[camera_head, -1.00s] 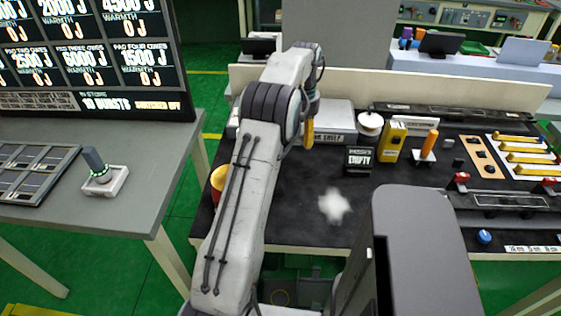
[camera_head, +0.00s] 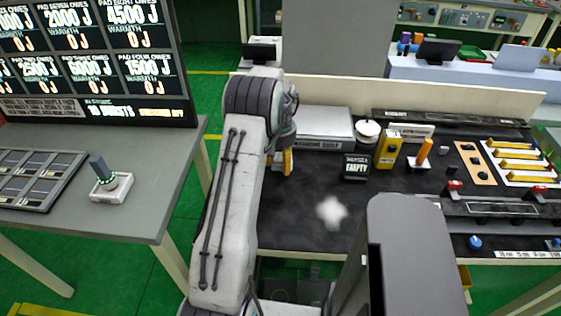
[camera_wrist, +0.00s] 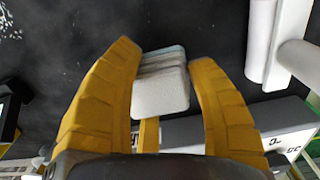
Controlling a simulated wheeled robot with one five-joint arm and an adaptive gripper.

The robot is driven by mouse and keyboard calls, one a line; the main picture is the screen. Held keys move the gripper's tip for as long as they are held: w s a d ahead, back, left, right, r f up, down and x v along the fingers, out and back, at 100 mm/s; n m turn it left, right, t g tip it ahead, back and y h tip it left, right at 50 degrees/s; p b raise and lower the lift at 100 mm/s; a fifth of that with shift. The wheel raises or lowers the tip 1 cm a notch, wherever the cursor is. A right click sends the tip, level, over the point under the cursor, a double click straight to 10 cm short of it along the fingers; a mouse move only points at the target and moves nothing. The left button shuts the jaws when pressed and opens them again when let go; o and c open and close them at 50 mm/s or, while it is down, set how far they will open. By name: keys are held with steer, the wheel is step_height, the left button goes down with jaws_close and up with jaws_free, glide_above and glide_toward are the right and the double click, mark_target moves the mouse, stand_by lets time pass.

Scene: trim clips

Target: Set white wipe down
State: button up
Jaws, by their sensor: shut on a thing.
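The white wipe (camera_wrist: 160,94) shows in the wrist view as a small folded pad with layered edges. It sits between the yellow fingers of my gripper (camera_wrist: 165,58), which is shut on it. In the head view my gripper (camera_head: 284,163) hangs over the left part of the black worktop (camera_head: 295,225), in front of a flat grey box. The wipe cannot be made out there. Its height above the worktop is hard to tell.
A whitish patch (camera_head: 332,211) marks the worktop to the right of my gripper. The grey box (camera_head: 322,128), a dark "EMPTY" sign (camera_head: 356,168), a yellow box (camera_head: 388,149) and an orange-handled item (camera_head: 421,153) stand behind. The front middle is otherwise clear.

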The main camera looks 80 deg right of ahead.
steer(key=shift+f, duration=1.05)
steer(key=shift+f, duration=0.15)
steer(key=o, duration=1.2)
steer(key=shift+c, duration=0.2)
